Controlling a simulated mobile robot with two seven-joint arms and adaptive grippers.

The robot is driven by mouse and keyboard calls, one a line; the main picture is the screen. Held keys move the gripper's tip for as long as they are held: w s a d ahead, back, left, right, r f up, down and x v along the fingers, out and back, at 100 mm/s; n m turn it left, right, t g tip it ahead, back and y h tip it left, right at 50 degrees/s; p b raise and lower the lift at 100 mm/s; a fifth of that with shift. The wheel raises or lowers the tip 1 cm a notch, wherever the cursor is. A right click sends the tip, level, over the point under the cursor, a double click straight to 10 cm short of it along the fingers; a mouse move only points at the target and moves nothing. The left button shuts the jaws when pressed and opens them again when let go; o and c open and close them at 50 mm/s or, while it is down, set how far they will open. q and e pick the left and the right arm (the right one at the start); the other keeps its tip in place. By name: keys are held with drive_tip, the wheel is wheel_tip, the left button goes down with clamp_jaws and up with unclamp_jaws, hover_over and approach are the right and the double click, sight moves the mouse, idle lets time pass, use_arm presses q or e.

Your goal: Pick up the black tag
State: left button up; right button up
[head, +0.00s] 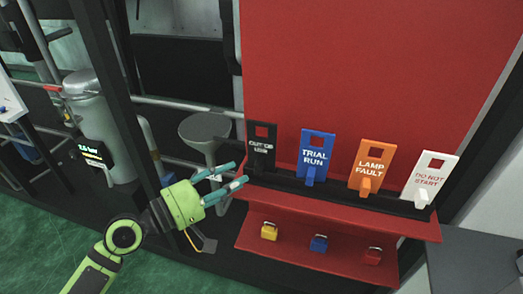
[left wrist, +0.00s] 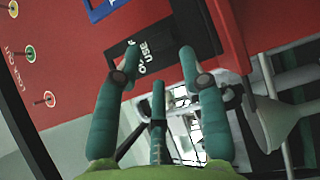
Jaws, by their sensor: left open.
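The black tag (head: 261,146) stands upright at the left end of a row of tags on a dark rail on the red board. It has a square hole near its top and white lettering. My left gripper (head: 235,174) is open and empty, its teal fingers pointing at the tag's lower left side from a short way off. In the left wrist view the black tag (left wrist: 158,44) shows beyond and between the fingertips (left wrist: 160,58), with part of its lettering readable. I cannot tell whether any finger touches it. My right gripper is not in view.
A blue tag (head: 314,149), an orange tag (head: 371,162) and a white tag (head: 431,174) stand to the right. Small padlocks, yellow (head: 269,232), blue (head: 319,244) and red (head: 373,257), sit on the red shelf below. A grey funnel (head: 204,128) is left of the board.

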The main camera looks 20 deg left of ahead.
sight(256, 170)
use_arm(q)
drive_tip(key=p+x, duration=0.2)
drive_tip(key=x, duration=0.1)
drive_tip(key=shift+w+d, duration=0.25)
drive_tip(key=shift+d, duration=0.1)
drive_tip(key=shift+w+d+f, duration=0.15)
drive_tip(key=shift+w+d, duration=0.2)
drive_tip(key=shift+a, duration=0.1)
clamp_jaws()
